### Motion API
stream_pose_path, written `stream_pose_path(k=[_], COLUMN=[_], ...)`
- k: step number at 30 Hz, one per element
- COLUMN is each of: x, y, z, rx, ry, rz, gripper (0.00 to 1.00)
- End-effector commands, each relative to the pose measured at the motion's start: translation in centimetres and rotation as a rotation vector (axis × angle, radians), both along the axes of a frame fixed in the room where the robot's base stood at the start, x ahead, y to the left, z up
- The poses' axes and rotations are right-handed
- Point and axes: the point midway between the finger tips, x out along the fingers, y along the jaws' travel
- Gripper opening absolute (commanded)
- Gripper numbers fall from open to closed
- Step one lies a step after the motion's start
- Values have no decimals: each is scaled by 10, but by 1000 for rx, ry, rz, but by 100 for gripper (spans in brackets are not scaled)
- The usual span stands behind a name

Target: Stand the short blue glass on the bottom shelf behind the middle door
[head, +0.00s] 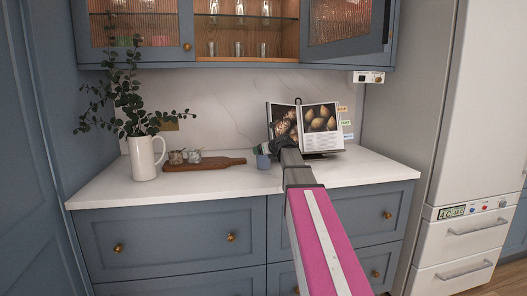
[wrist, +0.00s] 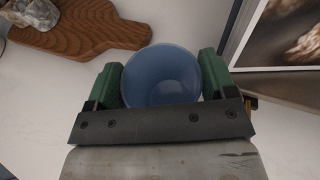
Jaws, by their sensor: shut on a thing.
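My gripper (wrist: 161,88) is shut on the short blue glass (wrist: 162,75), with one green finger on each side of it in the wrist view. The glass looks empty, and its open mouth faces the wrist camera. In the head view the glass (head: 263,161) shows just left of my arm, at the white counter; I cannot tell whether it touches the counter. The cabinet's bottom shelf (head: 280,58) holds several clear glasses (head: 237,48) in its middle bay. That bay is uncovered. The door at its right (head: 346,22) stands swung open.
A white jug (head: 146,158) with branches stands further left. An open cookbook (head: 320,128) on a stand is close behind my gripper. The front of the counter (head: 230,182) is clear.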

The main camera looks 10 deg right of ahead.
Motion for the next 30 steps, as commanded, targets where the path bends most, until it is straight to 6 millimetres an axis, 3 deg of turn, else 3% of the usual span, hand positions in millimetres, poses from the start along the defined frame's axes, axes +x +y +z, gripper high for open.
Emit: stream_pose_path(k=[5,6,8,17,30], x=[0,0,0,0,-69], y=[0,0,0,0,-27], z=[-2,-2,-2,1,26], rx=[1,0,0,0,-1], ry=[0,0,0,0,-1], rz=[0,0,0,0,-1], gripper=[24,84,100,100,100])
